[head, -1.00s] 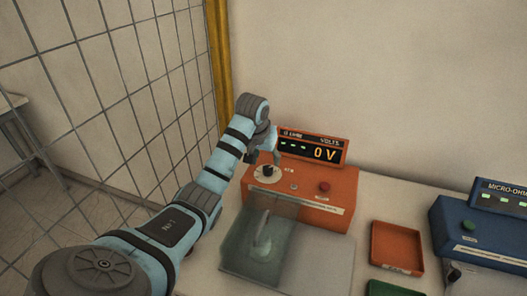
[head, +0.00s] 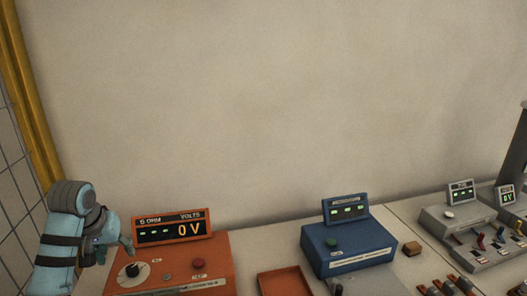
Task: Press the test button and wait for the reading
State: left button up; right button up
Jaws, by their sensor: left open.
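An orange test unit (head: 215,275) stands at the lower left, its top carrying a black knob on a white dial (head: 131,270), a small grey button (head: 167,277) and a red button (head: 198,263). Its display (head: 172,228) shows green dashes and "0 V". My left gripper (head: 122,250) is open, above and just behind the dial; whether it touches the unit I cannot tell. A blue meter (head: 350,250) with a green button (head: 332,242) stands right of centre, its display (head: 347,209) showing green dashes. Which button is the test button is not readable. My right gripper is out of view.
An orange tray (head: 285,283) lies between the two units. A grey unit (head: 470,235) with a white button and several switches stands at the far right. A yellow post (head: 32,120) and wire mesh border the left.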

aim_at(199, 262)
jog(key=k, duration=1.45)
